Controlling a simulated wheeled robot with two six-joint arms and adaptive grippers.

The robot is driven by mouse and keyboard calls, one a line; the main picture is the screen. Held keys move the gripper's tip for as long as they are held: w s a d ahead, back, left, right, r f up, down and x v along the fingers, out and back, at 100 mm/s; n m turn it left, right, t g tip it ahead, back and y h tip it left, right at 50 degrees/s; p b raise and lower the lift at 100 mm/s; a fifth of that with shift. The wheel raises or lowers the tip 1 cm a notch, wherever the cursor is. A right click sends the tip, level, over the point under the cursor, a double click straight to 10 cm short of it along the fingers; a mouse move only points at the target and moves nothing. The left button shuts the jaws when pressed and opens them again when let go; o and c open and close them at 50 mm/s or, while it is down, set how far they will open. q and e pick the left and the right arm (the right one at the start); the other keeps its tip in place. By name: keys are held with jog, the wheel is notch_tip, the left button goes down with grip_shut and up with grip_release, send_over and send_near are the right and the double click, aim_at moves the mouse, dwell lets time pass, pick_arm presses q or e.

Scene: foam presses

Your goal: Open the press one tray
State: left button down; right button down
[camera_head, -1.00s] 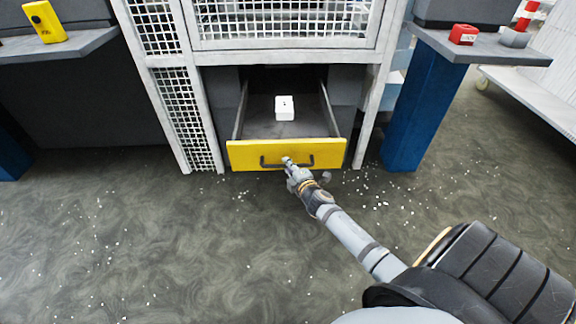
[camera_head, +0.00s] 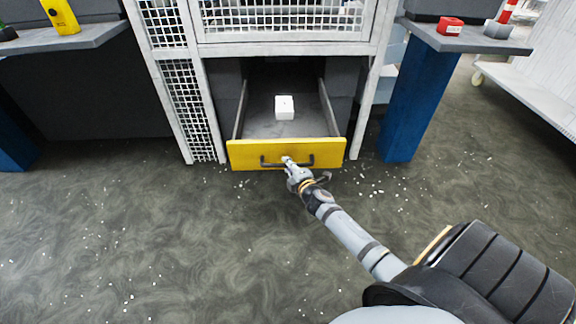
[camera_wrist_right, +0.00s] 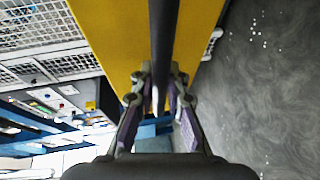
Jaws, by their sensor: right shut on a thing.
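The press tray (camera_head: 240,156) is a drawer with a yellow front, pulled out from under the caged press (camera_head: 290,40). A white block (camera_head: 285,108) lies inside on its grey floor. A dark bar handle (camera_head: 306,162) runs across the yellow front. My right gripper (camera_head: 288,161) is shut on the handle near its middle. In the right wrist view the handle (camera_wrist_right: 163,40) passes between the fingers of the right gripper (camera_wrist_right: 158,95), with the yellow front (camera_wrist_right: 110,30) behind it. My left gripper is not in view.
A shelf (camera_head: 60,40) with a yellow device (camera_head: 62,16) stands on the left. A shelf on a blue post (camera_head: 408,110) with a red object (camera_head: 450,25) is on the right, beside a white cart (camera_head: 530,80). White bits are scattered on the open floor.

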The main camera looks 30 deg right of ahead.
jog(key=c, duration=1.3)
grip_release()
jog(key=shift+c, duration=0.2)
jog(key=v, duration=1.2)
jog(key=shift+d, duration=0.1)
